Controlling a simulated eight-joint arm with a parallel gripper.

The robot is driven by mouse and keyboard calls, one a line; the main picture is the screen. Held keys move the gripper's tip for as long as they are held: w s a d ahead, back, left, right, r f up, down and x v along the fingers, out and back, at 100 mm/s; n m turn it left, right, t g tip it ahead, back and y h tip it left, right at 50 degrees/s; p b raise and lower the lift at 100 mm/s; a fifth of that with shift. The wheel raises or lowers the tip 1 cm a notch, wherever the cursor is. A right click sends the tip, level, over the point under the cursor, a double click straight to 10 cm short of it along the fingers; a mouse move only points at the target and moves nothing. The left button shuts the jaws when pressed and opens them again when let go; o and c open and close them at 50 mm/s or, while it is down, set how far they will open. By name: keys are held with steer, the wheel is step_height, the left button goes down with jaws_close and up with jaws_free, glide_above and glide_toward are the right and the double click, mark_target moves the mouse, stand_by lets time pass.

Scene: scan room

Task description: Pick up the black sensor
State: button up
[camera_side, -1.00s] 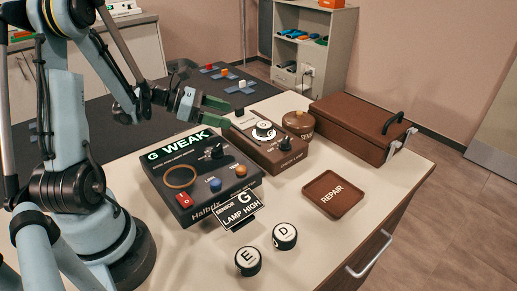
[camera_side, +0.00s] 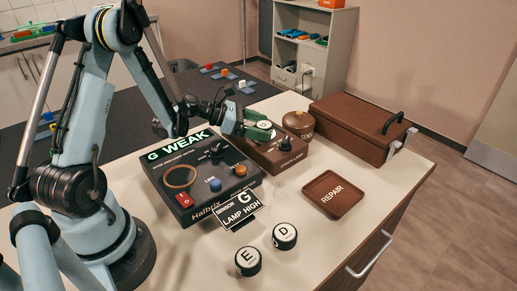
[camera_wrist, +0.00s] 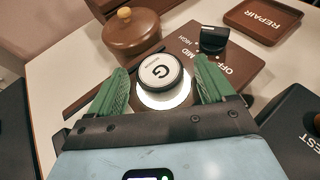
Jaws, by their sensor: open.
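A round black sensor with a white top marked G (camera_wrist: 160,71) sits on a bright white disc on the brown check-lamp box (camera_side: 288,157). My gripper (camera_side: 262,130) is low over that box. In the wrist view its two green fingers (camera_wrist: 160,80) are open, one on each side of sensor G, with visible gaps. In the side view the fingers partly hide sensor G (camera_side: 264,125). Two more black sensors with white tops, E (camera_side: 248,261) and D (camera_side: 285,236), rest on the table front.
A black meter box (camera_side: 200,175) showing "G WEAK" stands left of the lamp box. A "SENSOR G LAMP HIGH" sign (camera_side: 238,210) is in front of it. A brown pot (camera_side: 298,123), a lidded brown case (camera_side: 358,125) and an empty REPAIR tray (camera_side: 333,194) are at right.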

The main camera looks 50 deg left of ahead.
mark_target(260, 126)
steer(key=c, duration=1.3)
steer(key=shift+r, duration=0.1)
steer(key=shift+r, duration=0.85)
steer(key=r, duration=0.2)
steer(key=shift+s+d+r, duration=0.1)
steer(key=shift+d+r, duration=0.2)
steer(key=shift+r, duration=0.05)
steer(key=s+d+r, duration=0.3)
steer(key=d+r, duration=0.4)
steer(key=d, duration=0.3)
steer(key=s+r+n+t+y, duration=0.1)
steer(key=s+r+n+y, duration=0.2)
steer(key=r, duration=1)
steer(key=shift+a+r+t, duration=0.15)
steer(key=shift+r+t, duration=0.05)
steer(key=shift+t, duration=0.1)
